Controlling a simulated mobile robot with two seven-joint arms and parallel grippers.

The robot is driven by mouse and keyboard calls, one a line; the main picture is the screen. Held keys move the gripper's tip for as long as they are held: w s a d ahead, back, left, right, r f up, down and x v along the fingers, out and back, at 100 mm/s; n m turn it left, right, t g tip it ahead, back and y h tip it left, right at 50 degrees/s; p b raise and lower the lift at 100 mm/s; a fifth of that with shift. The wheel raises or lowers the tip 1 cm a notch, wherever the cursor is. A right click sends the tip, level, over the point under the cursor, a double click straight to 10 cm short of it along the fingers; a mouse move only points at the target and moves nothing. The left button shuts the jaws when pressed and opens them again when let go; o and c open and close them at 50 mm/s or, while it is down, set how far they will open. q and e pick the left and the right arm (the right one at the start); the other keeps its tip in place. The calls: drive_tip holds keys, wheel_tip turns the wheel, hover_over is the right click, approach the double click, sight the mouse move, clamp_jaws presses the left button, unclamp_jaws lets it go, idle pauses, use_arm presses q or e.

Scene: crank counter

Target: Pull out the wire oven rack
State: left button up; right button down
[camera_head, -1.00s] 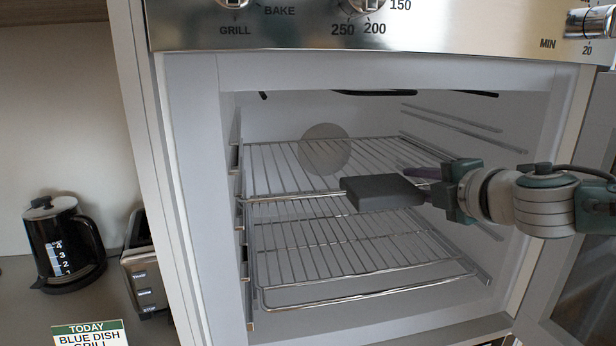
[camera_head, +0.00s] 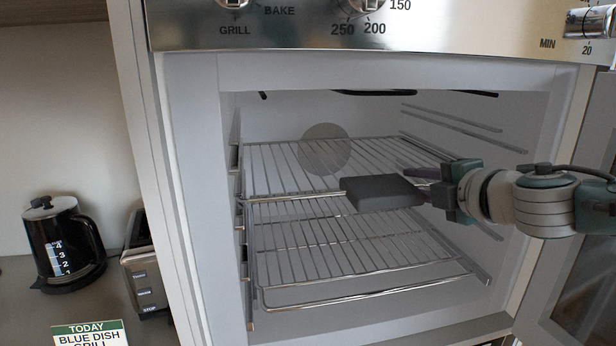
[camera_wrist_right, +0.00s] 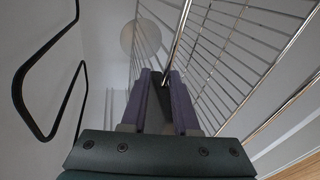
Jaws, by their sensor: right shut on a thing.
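The upper wire oven rack (camera_head: 270,168) lies level inside the open oven, its front bar running across the cavity. A dark grey block (camera_head: 383,192) sits at that front bar and looks like a grip on it. My right gripper (camera_head: 420,180) reaches in from the right, its purple fingers around the block. In the right wrist view the gripper (camera_wrist_right: 163,100) is shut with the dark block between its fingers, and the rack (camera_wrist_right: 225,60) extends upward and right from there. The fingers partly hide the contact. My left gripper is not in view.
A second wire rack (camera_head: 350,255) sits lower in the oven. Side rails line the walls, and black heating elements (camera_head: 375,93) are at the top. The oven door (camera_head: 580,290) stands open at right. A kettle (camera_head: 62,245) and toaster (camera_head: 146,275) stand left.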

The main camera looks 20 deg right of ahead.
drive_tip(key=shift+s+a, duration=0.15)
drive_tip(key=shift+s, duration=0.55)
idle(0.5)
